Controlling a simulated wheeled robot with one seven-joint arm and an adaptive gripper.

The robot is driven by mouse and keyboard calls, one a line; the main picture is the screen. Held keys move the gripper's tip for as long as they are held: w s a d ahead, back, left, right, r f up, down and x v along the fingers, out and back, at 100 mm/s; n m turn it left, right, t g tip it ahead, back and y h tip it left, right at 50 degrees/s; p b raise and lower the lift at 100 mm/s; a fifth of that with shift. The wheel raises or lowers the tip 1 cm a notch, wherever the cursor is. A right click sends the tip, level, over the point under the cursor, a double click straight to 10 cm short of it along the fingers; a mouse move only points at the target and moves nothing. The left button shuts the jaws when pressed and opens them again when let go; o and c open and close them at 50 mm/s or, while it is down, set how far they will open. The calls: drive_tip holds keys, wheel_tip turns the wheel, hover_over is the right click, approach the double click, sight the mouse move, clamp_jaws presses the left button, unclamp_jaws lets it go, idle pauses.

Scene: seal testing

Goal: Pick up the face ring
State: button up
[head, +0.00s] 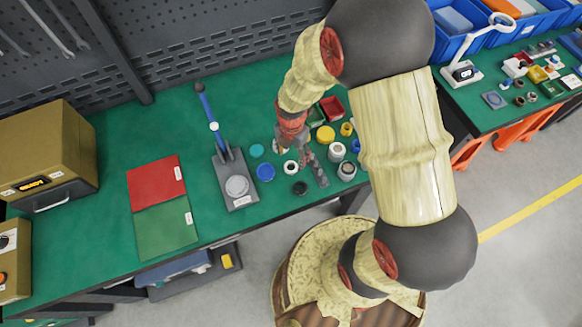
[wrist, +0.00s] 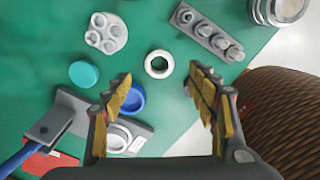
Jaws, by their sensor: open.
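A small white ring with an open centre, which I take as the face ring (wrist: 148,64), lies flat on the green mat in the wrist view. It also shows as a small pale ring (head: 286,168) in the head view, just below my gripper (head: 293,150). In the wrist view my gripper (wrist: 160,84) is open, with nothing between its fingers. The ring appears beyond the fingertips, roughly centred across the gap. The exact height of the fingers above it is hard to tell.
A blue round cap (wrist: 136,95) lies by the left finger, with a teal disc (wrist: 84,73) farther left. A black ring (head: 300,188) and a lever press (head: 236,200) flank the area.

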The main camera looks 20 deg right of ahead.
sight(291, 167)
wheel_tip(291, 167, down, 6)
drive_tip(key=shift+a+f+b, duration=0.1)
drive_tip(key=shift+f+b, duration=0.1)
drive_tip(key=shift+b, duration=0.5)
drive_tip(key=shift+c, duration=1)
drive_tip(key=c, duration=0.7)
drive_tip(key=shift+c, duration=0.2)
